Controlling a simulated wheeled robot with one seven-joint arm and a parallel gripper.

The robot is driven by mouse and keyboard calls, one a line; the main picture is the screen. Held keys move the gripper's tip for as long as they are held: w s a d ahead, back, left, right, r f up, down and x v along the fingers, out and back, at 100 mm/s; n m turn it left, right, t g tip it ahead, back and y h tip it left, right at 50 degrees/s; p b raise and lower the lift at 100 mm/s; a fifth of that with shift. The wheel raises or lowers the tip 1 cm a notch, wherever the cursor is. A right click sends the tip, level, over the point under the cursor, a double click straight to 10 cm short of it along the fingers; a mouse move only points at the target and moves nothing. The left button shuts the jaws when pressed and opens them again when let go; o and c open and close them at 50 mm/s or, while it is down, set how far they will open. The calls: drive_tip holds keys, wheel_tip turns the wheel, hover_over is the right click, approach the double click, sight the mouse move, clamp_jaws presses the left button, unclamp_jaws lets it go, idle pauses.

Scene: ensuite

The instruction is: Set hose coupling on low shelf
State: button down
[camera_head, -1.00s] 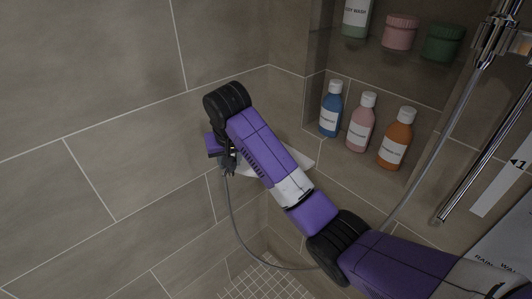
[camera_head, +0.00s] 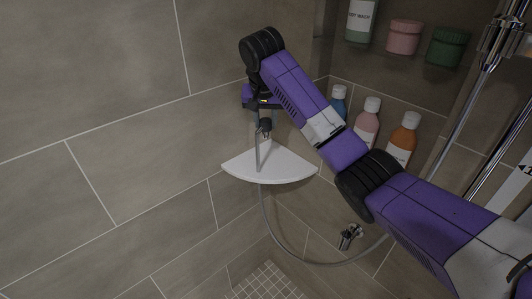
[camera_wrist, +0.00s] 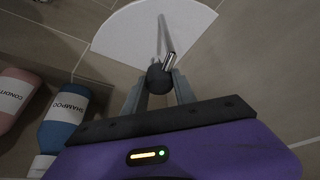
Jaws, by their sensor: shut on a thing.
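The hose coupling (camera_wrist: 159,78) is a dark rounded piece with a short chrome part, on the end of a grey hose (camera_head: 262,208). My gripper (camera_head: 264,122) is shut on it; in the wrist view the coupling sits between the finger ends (camera_wrist: 158,88). The low shelf (camera_head: 285,169) is a white quarter-round corner shelf, empty apart from the hose passing in front of it. It also shows in the wrist view (camera_wrist: 125,35). In the head view the coupling appears above the shelf, apart from its surface. The hose hangs down past the shelf's front edge.
Blue, pink (camera_head: 366,124) and orange (camera_head: 403,140) bottles stand in the niche to the right, partly behind my arm. Pink and green jars (camera_head: 447,46) stand on a shelf above. A chrome wall fitting (camera_head: 350,236) is below right. A chrome rail is at far right.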

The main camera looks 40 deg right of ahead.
wheel_tip(320, 180, down, 12)
drive_tip(key=shift+r+p, duration=0.15)
drive_tip(key=shift+p, duration=0.5)
drive_tip(key=c, duration=1)
unclamp_jaws()
